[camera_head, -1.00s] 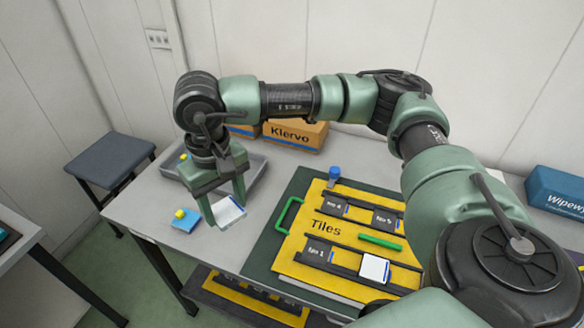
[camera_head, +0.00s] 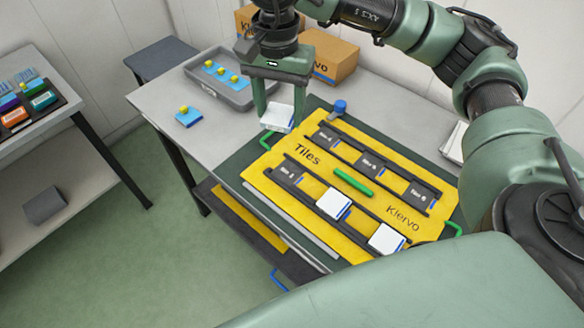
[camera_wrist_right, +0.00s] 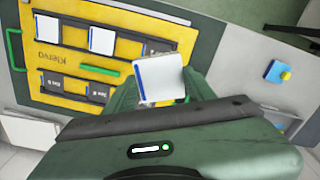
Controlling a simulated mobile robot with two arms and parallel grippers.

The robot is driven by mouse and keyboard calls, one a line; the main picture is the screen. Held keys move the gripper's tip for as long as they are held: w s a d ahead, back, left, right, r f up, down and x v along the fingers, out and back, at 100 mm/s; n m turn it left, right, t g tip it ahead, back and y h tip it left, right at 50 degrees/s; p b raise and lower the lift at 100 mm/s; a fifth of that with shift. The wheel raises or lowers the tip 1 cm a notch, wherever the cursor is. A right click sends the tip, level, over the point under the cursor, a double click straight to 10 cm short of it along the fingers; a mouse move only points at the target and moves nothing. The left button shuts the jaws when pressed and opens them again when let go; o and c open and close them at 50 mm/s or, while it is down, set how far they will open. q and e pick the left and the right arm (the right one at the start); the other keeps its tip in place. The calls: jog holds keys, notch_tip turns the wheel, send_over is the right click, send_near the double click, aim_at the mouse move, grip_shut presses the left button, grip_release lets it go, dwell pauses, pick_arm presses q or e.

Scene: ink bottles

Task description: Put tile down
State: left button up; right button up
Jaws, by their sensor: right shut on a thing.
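My right gripper (camera_head: 276,112) is shut on a white tile (camera_head: 279,118) with a blue edge, held near the back-left corner of the yellow "Tiles" board (camera_head: 262,178). In the right wrist view the held tile (camera_wrist_right: 162,80) sits between my fingers (camera_wrist_right: 160,92). The board's near row has a dark empty-looking slot (camera_head: 288,170) at left, then two white tiles (camera_head: 333,203) (camera_head: 386,238). The far row shows three dark labelled slots (camera_head: 328,136) and no white tiles. My left gripper is not in view.
A grey tray (camera_head: 236,92) holds several blue pieces with yellow knobs. Another such piece (camera_head: 188,117) lies on the grey table. A green bar (camera_head: 354,181) lies between the rows. A small blue-topped thing (camera_head: 340,106) stands at the board's far edge. Cardboard boxes (camera_head: 328,58) stand behind.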

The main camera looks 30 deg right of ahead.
jog(key=m, duration=0.1)
jog(key=d+m, duration=0.1)
jog(key=m, duration=0.1)
jog(key=shift+w+r+b, duration=0.15)
jog(key=shift+r+b, duration=0.2)
jog(key=shift+d+r+m, duration=0.15)
jog(key=shift+r+m, duration=0.05)
jog(key=shift+m, duration=0.6)
jog(key=p, duration=0.2)
send_over(287, 173)
notch_tip(287, 173, down, 14)
jog(key=shift+f, duration=0.25)
notch_tip(287, 173, down, 5)
jog(key=shift+r+p, duration=0.1)
jog(key=shift+p, duration=0.45)
jog(key=shift+f, duration=0.2)
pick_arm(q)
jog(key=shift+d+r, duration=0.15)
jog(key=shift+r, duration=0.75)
